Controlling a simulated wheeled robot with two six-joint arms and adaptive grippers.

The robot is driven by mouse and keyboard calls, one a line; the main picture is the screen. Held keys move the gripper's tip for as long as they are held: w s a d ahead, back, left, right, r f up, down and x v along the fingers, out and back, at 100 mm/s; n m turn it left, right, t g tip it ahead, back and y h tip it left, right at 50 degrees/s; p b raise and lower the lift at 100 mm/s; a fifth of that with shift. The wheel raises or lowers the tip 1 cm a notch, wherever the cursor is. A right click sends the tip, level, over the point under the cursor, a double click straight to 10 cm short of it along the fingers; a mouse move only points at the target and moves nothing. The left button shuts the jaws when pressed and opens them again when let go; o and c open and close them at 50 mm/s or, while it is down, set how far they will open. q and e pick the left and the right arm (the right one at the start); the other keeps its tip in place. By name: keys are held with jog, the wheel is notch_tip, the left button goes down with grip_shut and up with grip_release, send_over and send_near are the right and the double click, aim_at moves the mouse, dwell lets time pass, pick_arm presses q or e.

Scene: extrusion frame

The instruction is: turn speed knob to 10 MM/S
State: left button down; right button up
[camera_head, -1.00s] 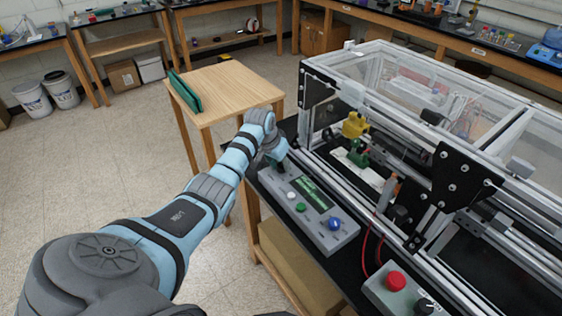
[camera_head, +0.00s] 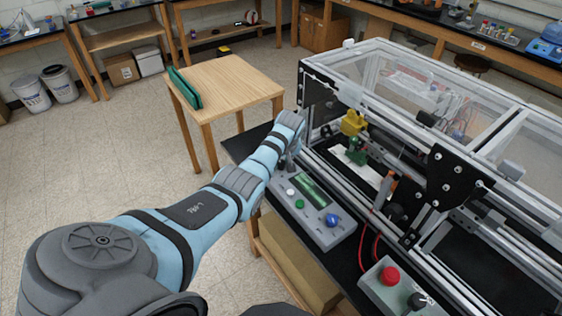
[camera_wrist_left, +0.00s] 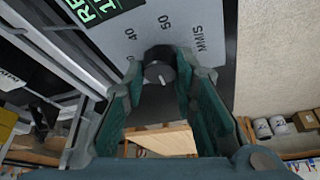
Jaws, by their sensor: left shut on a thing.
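The dark round speed knob (camera_wrist_left: 160,66) sits on the grey control panel (camera_wrist_left: 120,32) in the left wrist view. The printed marks 40, 50 and MM/S show beside it; the 10 mark is not visible there. My left gripper (camera_wrist_left: 159,80) has its teal-padded fingers on either side of the knob and is shut on it. In the head view my left gripper (camera_head: 287,162) is at the far end of the control panel (camera_head: 318,228), and it hides the knob. The panel carries a green display (camera_head: 309,190). My right gripper is not in view.
The clear-covered extrusion frame (camera_head: 440,100) stands close on the right. A box with a red button (camera_head: 390,276) is nearer. A wooden table (camera_head: 232,82) stands beyond.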

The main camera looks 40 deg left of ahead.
pick_arm(q)
jog(key=shift+w+f+n+g+b, duration=0.1)
jog(key=shift+f+n+g+b, duration=0.15)
jog(key=shift+n+b, duration=0.55)
jog(key=n+g+b, duration=0.1)
jog(key=n+b, duration=0.1)
jog(key=b, duration=0.2)
jog(key=n+g+y+b, duration=0.1)
jog(key=n+b, duration=0.2)
jog(key=b, duration=0.1)
jog(key=shift+d, duration=0.1)
jog(key=shift+r+n+b, duration=0.1)
jog(key=shift+n+b, duration=0.3)
jog(key=shift+b, duration=0.4)
jog(key=c, duration=1.3)
grip_release()
jog(key=shift+r, duration=0.1)
